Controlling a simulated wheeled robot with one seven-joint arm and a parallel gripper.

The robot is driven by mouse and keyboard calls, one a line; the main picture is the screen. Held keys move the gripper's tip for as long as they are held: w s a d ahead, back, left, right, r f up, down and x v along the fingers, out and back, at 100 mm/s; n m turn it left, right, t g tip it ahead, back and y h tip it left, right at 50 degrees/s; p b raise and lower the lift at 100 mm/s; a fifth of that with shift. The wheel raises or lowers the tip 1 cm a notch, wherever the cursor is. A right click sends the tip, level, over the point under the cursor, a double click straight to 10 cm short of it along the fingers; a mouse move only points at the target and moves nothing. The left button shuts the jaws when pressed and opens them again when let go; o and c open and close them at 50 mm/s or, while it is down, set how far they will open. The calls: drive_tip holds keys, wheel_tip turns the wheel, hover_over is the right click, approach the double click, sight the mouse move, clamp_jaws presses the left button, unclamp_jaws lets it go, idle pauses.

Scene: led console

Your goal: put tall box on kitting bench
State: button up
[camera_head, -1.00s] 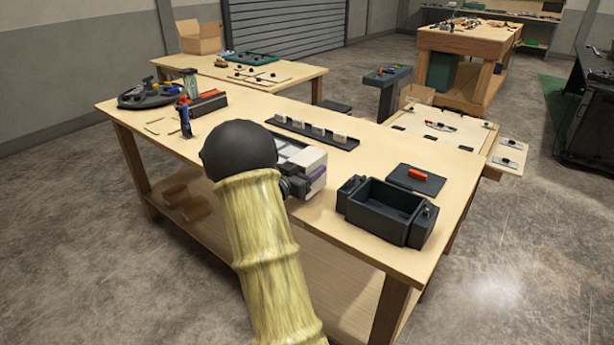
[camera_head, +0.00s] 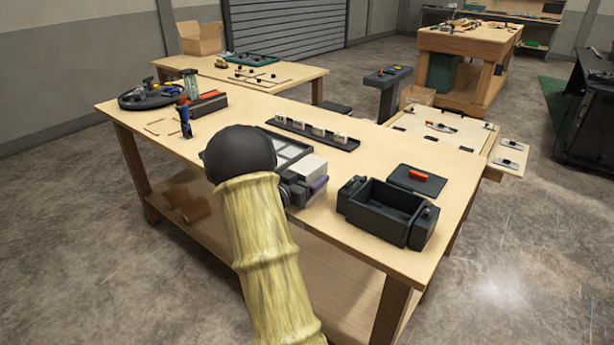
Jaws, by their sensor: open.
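My arm reaches over the front edge of the near wooden bench (camera_head: 392,255). My gripper (camera_head: 312,190) is low at that edge, partly behind my own arm. It is open, and its fingertips are hard to make out. Nothing clearly shows between them. I cannot single out the tall box for certain. A narrow dark blue upright item (camera_head: 184,119) stands on the bench left of my arm. I cannot tell by looks which bench is the kitting bench.
A dark open bin (camera_head: 385,208) stands right of my gripper, with a dark plate (camera_head: 427,183) behind it. A dark tray (camera_head: 283,142) and a long rack (camera_head: 309,135) lie behind my arm. A round dark organizer (camera_head: 145,98) is at the far left.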

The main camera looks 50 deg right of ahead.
drive_tip(key=s+a, duration=0.1)
drive_tip(key=a, duration=1.1)
drive_tip(key=w+a+f+n+t+y, duration=0.25)
drive_tip(key=a+n+t+y, duration=0.2)
drive_tip(key=a+y, duration=0.4)
drive_tip(key=w+a+f+n+t+y, duration=0.25)
drive_tip(key=w+a+n+y, duration=0.2)
drive_tip(key=a, duration=0.65)
drive_tip(key=s+a+f+n+g+y, duration=0.1)
drive_tip(key=s+a+n+g+y, duration=0.1)
drive_tip(key=s, duration=0.7)
drive_tip(key=s+a+f+n+g+y, duration=0.1)
drive_tip(key=s+a+n+g+y, duration=0.2)
drive_tip(key=s+a+n, duration=0.3)
drive_tip(key=s+a+g, duration=0.1)
drive_tip(key=s+a, duration=0.2)
drive_tip(key=s, duration=0.1)
